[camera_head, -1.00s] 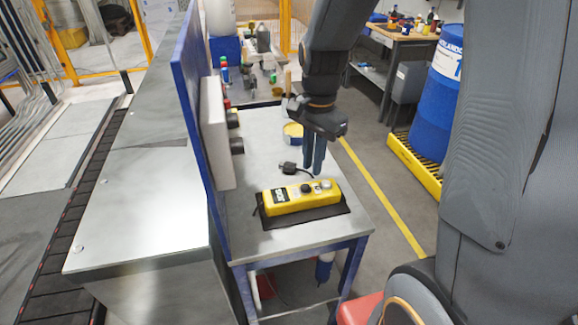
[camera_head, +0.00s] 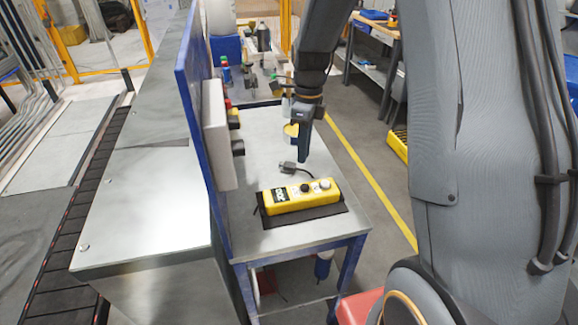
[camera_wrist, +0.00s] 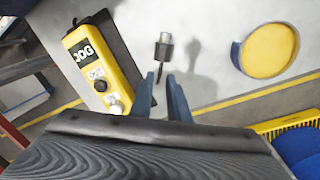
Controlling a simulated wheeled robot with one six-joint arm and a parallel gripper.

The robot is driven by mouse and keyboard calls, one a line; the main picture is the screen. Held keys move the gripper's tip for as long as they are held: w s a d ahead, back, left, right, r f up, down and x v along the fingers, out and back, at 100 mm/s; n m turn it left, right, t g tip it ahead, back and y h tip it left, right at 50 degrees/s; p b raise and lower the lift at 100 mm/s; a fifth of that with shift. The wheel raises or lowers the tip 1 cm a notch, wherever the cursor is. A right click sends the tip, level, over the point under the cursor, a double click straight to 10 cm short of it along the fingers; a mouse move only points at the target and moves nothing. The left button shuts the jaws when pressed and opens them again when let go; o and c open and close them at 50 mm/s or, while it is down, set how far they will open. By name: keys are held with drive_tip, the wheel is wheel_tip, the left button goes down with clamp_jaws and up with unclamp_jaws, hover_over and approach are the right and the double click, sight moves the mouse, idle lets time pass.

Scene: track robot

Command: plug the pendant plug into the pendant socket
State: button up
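My gripper (camera_head: 304,159) points down just right of the plug in the head view. Dark fittings (camera_head: 237,148) protrude from the pale panel; I cannot tell which is the pendant socket.
The pale panel (camera_head: 217,140) stands upright on the bench's left side, against a blue board (camera_head: 191,100). The pendant lies on a black mat (camera_head: 330,212). A yellow round container (camera_wrist: 268,50) stands behind the plug. Bottles and clutter fill the bench's far end.

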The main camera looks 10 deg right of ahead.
sight(293, 168)
drive_tip(key=shift+s+a+f+p, duration=0.15)
drive_tip(key=shift+f+p, duration=0.35)
drive_tip(key=shift+f, duration=0.75)
drive_tip(key=shift+w+a+f+p, duration=0.15)
drive_tip(key=shift+f+p, duration=0.35)
drive_tip(key=shift+f, duration=0.7)
drive_tip(key=shift+s, duration=0.1)
clamp_jaws()
